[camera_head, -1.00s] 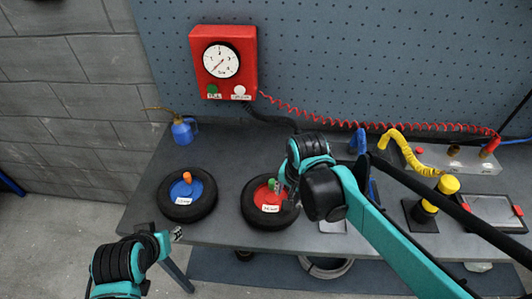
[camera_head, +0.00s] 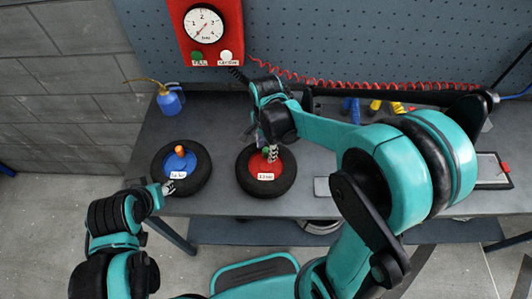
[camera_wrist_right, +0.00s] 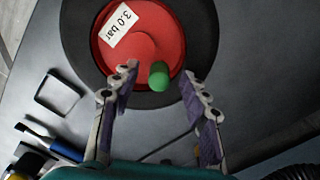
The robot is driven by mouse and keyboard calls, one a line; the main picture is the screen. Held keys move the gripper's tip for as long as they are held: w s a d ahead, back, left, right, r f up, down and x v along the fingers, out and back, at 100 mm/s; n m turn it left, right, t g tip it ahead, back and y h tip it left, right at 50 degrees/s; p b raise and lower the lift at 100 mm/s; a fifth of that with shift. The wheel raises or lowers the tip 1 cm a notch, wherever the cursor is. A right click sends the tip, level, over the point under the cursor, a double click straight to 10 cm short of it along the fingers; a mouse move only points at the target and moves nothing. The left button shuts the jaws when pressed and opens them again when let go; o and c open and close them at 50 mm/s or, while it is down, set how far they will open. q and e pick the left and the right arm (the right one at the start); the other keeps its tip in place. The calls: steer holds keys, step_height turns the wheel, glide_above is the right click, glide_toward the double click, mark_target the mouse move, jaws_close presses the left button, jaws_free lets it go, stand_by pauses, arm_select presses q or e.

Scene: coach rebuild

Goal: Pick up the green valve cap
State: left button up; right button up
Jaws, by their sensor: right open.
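The green valve cap (camera_wrist_right: 158,76) stands on the red hub (camera_wrist_right: 116,48) of a black tyre (camera_wrist_right: 77,30) labelled 3.0 bar. In the right wrist view my right gripper (camera_wrist_right: 161,82) is open, with its fingers on either side of the cap and a gap on both sides. In the head view the right gripper (camera_head: 270,152) points down over the red hub and mostly hides the cap. My left gripper (camera_head: 167,188) is in front of the blue-hub tyre; its jaw opening is too small to judge.
A second tyre (camera_head: 159,192) with a blue hub (camera_head: 176,171) and an orange cap (camera_head: 180,151) lies to the left. A blue oil can (camera_head: 169,101) stands behind it. A red gauge box (camera_head: 186,38) hangs at the back. The grey bench (camera_head: 222,189) is clear between the tyres.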

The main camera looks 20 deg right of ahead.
steer(key=shift+c, duration=0.2)
steer(key=c, duration=0.9)
steer(key=shift+o, duration=0.2)
